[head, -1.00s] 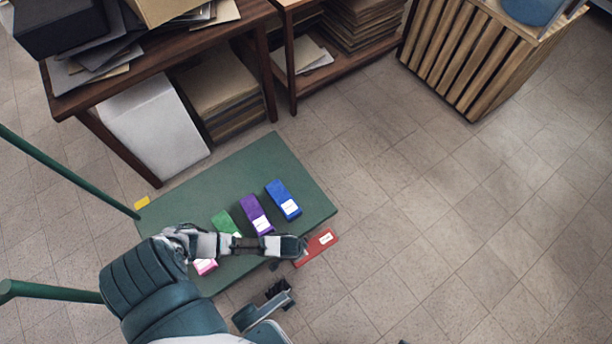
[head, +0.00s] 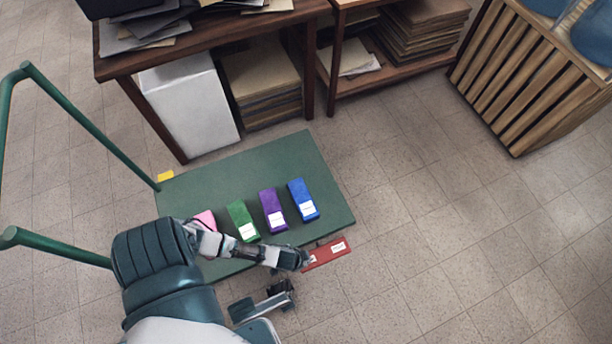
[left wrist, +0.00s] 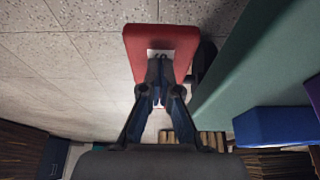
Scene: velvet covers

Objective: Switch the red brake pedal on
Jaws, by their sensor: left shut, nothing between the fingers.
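The red brake pedal (head: 327,253) sticks out from the front right edge of the green cart platform (head: 290,158), with a white label on its top. My left gripper (head: 304,259) is shut and empty, its fingertips at the pedal's left end in the head view. In the left wrist view the shut fingertips (left wrist: 160,62) lie over the pedal's white label (left wrist: 153,53), and the red pedal (left wrist: 160,38) spreads on both sides of them. I cannot tell whether they touch. My right gripper (head: 282,292) shows at the bottom, apart from the pedal; its finger gap is unclear.
Pink (head: 206,219), green (head: 242,221), purple (head: 273,210) and blue (head: 303,199) blocks lie on the platform. A green handle rail (head: 95,130) rises at left. A wooden desk (head: 220,45) and slatted crate (head: 525,75) stand behind. The floor at right is clear.

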